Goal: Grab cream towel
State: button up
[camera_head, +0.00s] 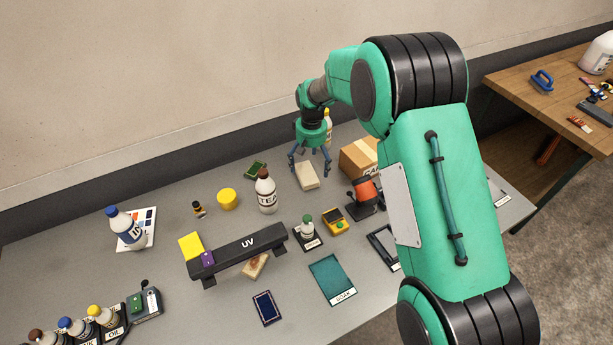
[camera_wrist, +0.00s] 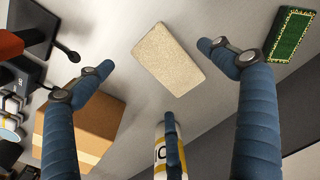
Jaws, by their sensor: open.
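The cream towel (camera_head: 307,176) is a small folded block lying flat on the grey table, near the back and right of the white bottle. It also shows in the wrist view (camera_wrist: 168,58), tilted in the picture, between my fingers and beyond their tips. My gripper (camera_head: 309,170) hangs from the green wrist above the towel, fingers pointing down. In the wrist view my gripper (camera_wrist: 160,75) has its blue-grey fingers spread wide, with nothing between them. The fingers appear apart from the towel.
A cardboard box (camera_head: 360,157) stands close right of the towel; a green patterned piece (camera_head: 255,170) lies to its left. A white bottle with brown cap (camera_head: 265,192) stands front left. A yellow-labelled bottle (camera_head: 328,128) is behind my gripper. An orange-and-black device (camera_head: 366,193) stands front right.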

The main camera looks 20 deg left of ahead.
aim_at(311, 173)
jog(key=shift+f+b, duration=0.75)
jog(key=shift+f, duration=1.9)
jog(key=c, duration=1.3)
